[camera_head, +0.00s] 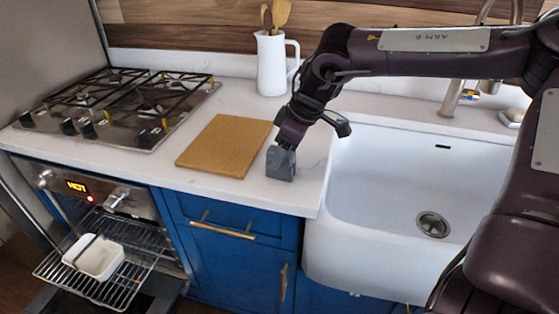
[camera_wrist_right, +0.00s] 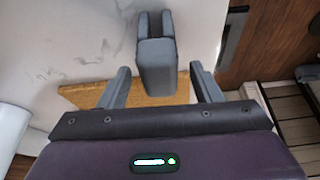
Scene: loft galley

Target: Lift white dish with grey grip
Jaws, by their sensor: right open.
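The white dish (camera_head: 97,259) sits on the pulled-out oven rack at the lower left, with a thin dark strip across its left part. The grey grip (camera_head: 281,163) stands on the white counter, just right of the cutting board. In the right wrist view the grey grip (camera_wrist_right: 157,62) shows a block-like body with two prongs at its far end. My right gripper (camera_head: 285,146) is directly above the grip, pointing down. Its open fingers (camera_wrist_right: 163,88) lie on either side of the grip, with gaps showing. My left gripper is not in view.
The oven rack (camera_head: 122,284) juts out below the counter, and the oven display reads HOT. A cutting board (camera_head: 225,145) lies left of the grip. A white pitcher (camera_head: 272,65) holds wooden utensils behind. The white sink (camera_head: 400,180) is at right, the gas hob (camera_head: 115,105) at left.

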